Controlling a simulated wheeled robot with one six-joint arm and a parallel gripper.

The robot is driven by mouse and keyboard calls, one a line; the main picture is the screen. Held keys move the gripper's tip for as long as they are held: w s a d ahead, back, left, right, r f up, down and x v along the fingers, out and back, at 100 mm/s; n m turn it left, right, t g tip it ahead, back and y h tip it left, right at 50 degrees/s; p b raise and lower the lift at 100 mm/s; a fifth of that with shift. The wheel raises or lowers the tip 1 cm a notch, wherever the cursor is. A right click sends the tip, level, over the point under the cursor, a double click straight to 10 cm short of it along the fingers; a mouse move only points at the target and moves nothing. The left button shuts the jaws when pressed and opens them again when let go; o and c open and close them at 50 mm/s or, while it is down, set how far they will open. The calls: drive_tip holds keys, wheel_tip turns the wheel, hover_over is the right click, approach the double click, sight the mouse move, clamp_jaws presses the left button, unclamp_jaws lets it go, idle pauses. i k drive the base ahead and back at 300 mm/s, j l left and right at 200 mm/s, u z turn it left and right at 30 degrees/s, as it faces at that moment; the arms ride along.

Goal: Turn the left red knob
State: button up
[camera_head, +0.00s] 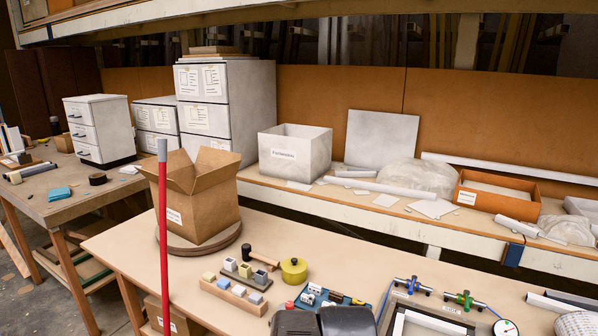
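I cannot make out a left red knob for certain. A small red piece (289,306) lies among small parts at the front of the near table, too small to identify. Two valve-like fittings, one blue (412,286) and one green (463,299), sit at the front right. The green one has a small reddish spot at its right end. An upright red pole (163,235) with a grey top stands at the left front. I cannot make out my gripper in this view. Two dark grey shapes at the bottom edge are cut off, and I cannot tell what they are.
The near table (115,245) holds an open cardboard box (205,205) on a round board, a wooden block rack (234,297) and a yellow round container (294,270). A pale frame and a dial gauge (505,327) are at lower right. A loaded shelf runs behind.

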sight(289, 305)
drive_tip(key=k, duration=0.35)
drive_tip(key=i+u, duration=0.35)
drive_tip(key=i+l+u, duration=0.15)
drive_tip(key=u, duration=0.2)
drive_tip(key=i+l+u, duration=0.2)
drive_tip(key=u, duration=0.15)
drive_tip(key=i+l, duration=0.05)
drive_tip(key=i, duration=0.05)
